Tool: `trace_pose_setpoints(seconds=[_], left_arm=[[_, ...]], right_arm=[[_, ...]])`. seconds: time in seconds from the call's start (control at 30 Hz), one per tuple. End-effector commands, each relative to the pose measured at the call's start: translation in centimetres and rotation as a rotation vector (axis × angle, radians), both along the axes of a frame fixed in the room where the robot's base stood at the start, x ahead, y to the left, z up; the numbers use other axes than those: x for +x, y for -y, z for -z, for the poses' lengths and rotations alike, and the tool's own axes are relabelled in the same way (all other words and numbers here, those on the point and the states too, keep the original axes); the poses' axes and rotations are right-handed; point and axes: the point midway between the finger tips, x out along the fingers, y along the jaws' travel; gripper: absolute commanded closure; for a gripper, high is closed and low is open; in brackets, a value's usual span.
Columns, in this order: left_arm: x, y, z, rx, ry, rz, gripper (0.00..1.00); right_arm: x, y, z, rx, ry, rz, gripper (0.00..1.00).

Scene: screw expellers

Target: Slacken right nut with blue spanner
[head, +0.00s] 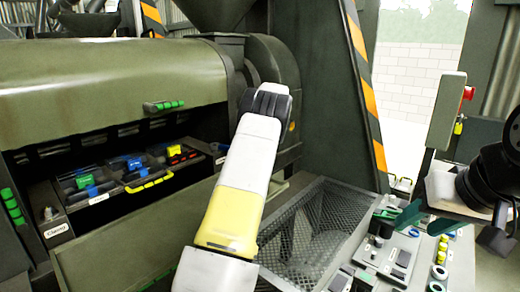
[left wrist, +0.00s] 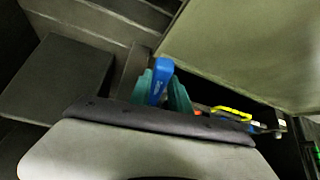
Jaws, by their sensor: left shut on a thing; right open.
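In the left wrist view my left gripper (left wrist: 160,92) has its two teal fingers shut on a blue handle with small white lettering, which looks like the blue spanner (left wrist: 158,80). The handle points up between the fingers; the spanner's far end is hidden. In the head view my white and yellow left arm reaches toward the machine's dark housing, and its gripper is hidden behind it. My right gripper (head: 424,222) is open and empty at the right, above a bench with small parts. I cannot make out the right nut in either view.
The green machine (head: 120,75) has an open compartment holding a tool tray (head: 62,215) with blue, green, red and yellow items. A hinged green panel (head: 130,250) hangs open below it. A mesh basket (head: 315,225) stands right of my left arm. A striped post (head: 362,80) rises behind.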

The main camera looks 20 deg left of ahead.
Motion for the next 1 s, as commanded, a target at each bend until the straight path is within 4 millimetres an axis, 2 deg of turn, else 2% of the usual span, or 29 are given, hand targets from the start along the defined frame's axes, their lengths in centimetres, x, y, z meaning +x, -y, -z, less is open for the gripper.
trace_pose_setpoints(seconds=[1.0], left_arm=[[0.0, 0.0, -3.1, 0.0, 0.001, 0.001, 1.0]], right_arm=[[0.0, 0.0, 0.0, 0.0, 0.0, 0.0, 0.55]])
